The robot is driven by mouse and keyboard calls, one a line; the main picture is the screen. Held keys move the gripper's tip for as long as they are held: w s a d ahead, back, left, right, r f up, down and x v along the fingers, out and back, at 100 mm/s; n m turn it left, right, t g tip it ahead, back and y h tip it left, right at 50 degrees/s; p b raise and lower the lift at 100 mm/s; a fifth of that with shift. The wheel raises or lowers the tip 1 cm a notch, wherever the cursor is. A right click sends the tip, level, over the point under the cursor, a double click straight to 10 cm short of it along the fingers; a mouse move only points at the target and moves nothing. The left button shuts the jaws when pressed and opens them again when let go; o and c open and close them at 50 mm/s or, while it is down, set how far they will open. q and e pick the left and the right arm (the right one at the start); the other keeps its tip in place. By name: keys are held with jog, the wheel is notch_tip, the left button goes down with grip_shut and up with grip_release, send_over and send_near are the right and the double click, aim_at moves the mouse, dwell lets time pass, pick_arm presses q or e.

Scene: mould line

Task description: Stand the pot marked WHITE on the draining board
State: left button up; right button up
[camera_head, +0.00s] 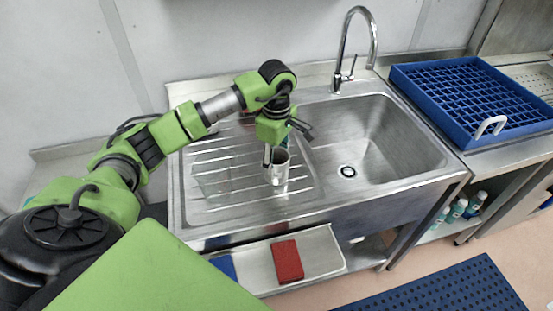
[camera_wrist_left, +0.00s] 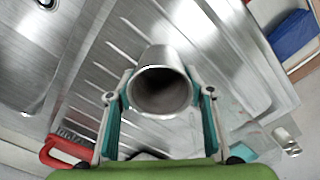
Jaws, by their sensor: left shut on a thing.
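A plain metal pot (camera_head: 280,172) is upright, or nearly so, over the right part of the ribbed draining board (camera_head: 212,158). My left gripper (camera_head: 276,155) is shut on it near its top. In the left wrist view the pot (camera_wrist_left: 160,92) shows its open, empty-looking mouth between the two teal-padded fingers of the left gripper (camera_wrist_left: 160,120). I cannot tell whether its base touches the board. No WHITE mark is readable on the side I see. My right gripper is not in view.
The sink basin (camera_head: 372,150) with its tap (camera_head: 340,78) lies right of the board. A blue rack (camera_head: 470,95) stands further right. A red-handled item (camera_wrist_left: 62,152) lies beyond the pot. A red block (camera_head: 287,262) sits on the front shelf.

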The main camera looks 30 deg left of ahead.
pick_arm(q)
jog(key=shift+f, duration=0.25)
jog(key=o, duration=1.2)
jog(key=shift+r, duration=0.1)
jog(key=shift+r, duration=0.6)
jog(key=shift+r+b, duration=1.3)
jog(key=shift+r, duration=4.3)
